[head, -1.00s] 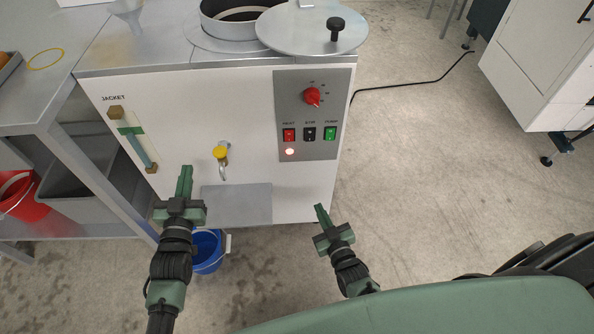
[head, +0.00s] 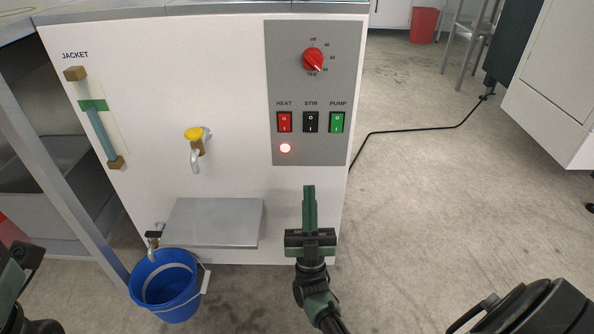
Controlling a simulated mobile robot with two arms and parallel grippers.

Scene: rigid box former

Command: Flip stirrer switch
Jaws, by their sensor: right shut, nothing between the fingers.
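The black stir switch (head: 311,122) sits on the grey control panel (head: 309,70) of the white machine, under the label STIR. It is between the red heat switch (head: 284,122) and the green pump switch (head: 337,122). A red lamp glows below the heat switch. My right gripper (head: 309,190) points up at the machine front, below the panel and in line with the stir switch. Its fingers are shut and empty, and it shows apart from the switch. Part of my left arm shows at the lower left edge; its fingertips are out of view.
A red dial (head: 313,61) is above the switches. A yellow-handled tap (head: 195,134) sticks out left of the panel, above a metal shelf (head: 212,222). A blue bucket (head: 166,286) stands on the floor at lower left. A black cable (head: 410,131) crosses the open floor at right.

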